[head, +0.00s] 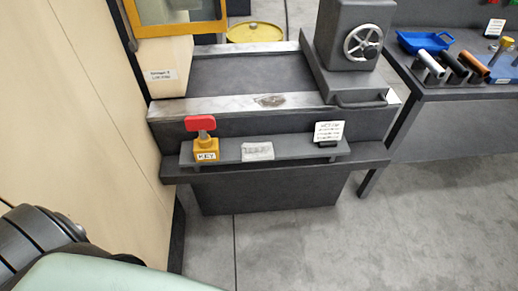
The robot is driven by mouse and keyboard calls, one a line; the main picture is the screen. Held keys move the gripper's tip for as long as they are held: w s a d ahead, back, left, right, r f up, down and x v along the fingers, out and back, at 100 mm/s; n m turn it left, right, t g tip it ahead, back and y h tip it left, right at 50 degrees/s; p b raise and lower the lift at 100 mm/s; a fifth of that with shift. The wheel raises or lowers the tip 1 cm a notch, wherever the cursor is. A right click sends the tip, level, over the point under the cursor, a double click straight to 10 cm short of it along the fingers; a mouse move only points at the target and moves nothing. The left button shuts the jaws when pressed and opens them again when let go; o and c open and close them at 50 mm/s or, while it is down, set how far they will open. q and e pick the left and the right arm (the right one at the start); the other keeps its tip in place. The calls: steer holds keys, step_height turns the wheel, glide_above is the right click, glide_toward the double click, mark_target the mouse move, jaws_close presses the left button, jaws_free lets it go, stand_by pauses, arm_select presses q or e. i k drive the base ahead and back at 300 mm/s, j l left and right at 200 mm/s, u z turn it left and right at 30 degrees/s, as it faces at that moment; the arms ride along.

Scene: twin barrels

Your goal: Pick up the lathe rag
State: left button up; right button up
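A light grey, crumpled-looking cloth, seemingly the rag (257,151), lies on the narrow front shelf of the lathe (222,119). It sits between a yellow block marked KEY and a small white card. A flat grey-brown patch (270,100) lies on the pale front rail above it; I cannot tell whether it is cloth or dirt. Dark rounded links of my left arm show at the bottom left. Neither gripper is in view.
A red-handled key stands in the yellow block (206,155). The white card (329,131) stands right of the rag. A handwheel (363,43) is above right. A bench with a blue tray (425,41) stands at right. A wooden panel (80,130) borders the left. Floor ahead is clear.

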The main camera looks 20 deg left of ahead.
mark_target(263, 151)
steer(key=i+l+u, duration=0.15)
steer(key=u, duration=0.35)
steer(key=i+l+u, duration=0.45)
steer(key=k+j, duration=0.1)
